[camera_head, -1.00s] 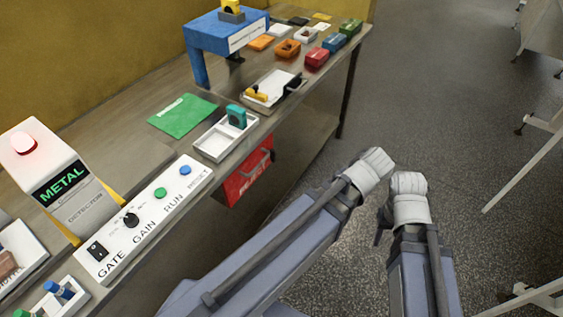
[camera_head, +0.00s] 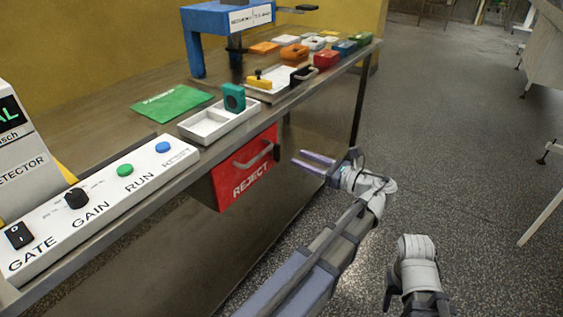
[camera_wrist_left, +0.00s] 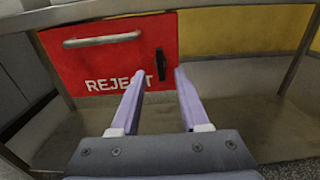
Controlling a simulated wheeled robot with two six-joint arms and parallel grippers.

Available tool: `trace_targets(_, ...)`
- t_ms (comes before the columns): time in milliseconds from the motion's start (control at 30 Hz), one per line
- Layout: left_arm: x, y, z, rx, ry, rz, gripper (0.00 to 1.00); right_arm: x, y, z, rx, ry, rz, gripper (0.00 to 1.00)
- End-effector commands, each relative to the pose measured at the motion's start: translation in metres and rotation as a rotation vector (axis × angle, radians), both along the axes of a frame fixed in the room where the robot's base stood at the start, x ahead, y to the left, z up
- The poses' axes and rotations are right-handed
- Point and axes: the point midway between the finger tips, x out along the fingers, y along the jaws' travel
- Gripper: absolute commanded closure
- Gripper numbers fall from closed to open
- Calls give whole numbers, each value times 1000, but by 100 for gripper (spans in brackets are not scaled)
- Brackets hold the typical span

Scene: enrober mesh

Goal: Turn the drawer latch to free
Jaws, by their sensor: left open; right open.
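The red reject drawer (camera_head: 240,172) is under the table edge, with a grey bar handle. It also fills the upper left of the left wrist view (camera_wrist_left: 70,65). The black latch (camera_wrist_left: 161,64) is on the drawer's right side, upright, right of the lettering. My left gripper (camera_head: 302,158) is to the right of the drawer front in the head view, fingers pointing at it. In the left wrist view its two fingers (camera_wrist_left: 160,75) are apart, and the latch shows between their tips with nothing held. My right gripper (camera_head: 415,265) is low at the right, its fingers mostly hidden.
A control panel (camera_head: 105,200) with a knob and buttons lies along the table's front edge. A white tray (camera_head: 205,128) with a teal block stands above the drawer. A table leg (camera_head: 358,105) is beyond my left gripper.

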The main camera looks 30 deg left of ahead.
Motion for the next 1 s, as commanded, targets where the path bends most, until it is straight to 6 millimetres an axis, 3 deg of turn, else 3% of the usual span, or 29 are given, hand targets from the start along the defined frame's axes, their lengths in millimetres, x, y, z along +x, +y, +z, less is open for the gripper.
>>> trace_targets(233, 0, 10, 1, 5, 6, 3, 55, 0, 0, 0, 0, 0, 0, 50)
trace_targets(700, 6, 71, 1, 3, 4, 2, 55, 0, 0, 0, 0, 0, 0, 50)
trace_targets(1000, 6, 78, 0, 3, 4, 1, 55, 0, 0, 0, 0, 0, 0, 50)
